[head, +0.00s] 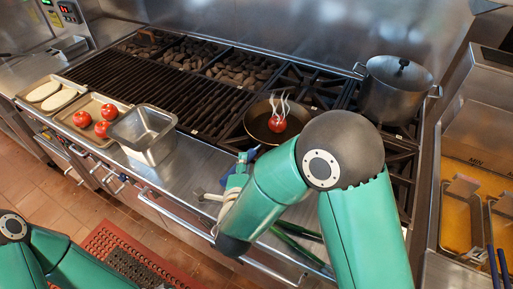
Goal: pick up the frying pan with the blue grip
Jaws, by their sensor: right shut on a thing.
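The frying pan (258,112) is a dark round pan on the burner grates right of the char grill. A red tomato (277,123) sits in it with pale wisps of steam above. Its blue grip (243,158) points toward the front edge, partly hidden by my right arm. My right gripper (237,170) is at the grip and shut on it; my forearm hides part of the fingers. The pan looks level on the grates. My left arm shows at the lower left, with its gripper out of view.
A lidded steel pot (395,92) stands right of the pan. A steel bin (146,132), a tray (72,121) with tomatoes and a tray (33,87) with pale oval pieces line the left front. Green handles (297,242) lie under my right arm. A fryer (465,195) stands at right.

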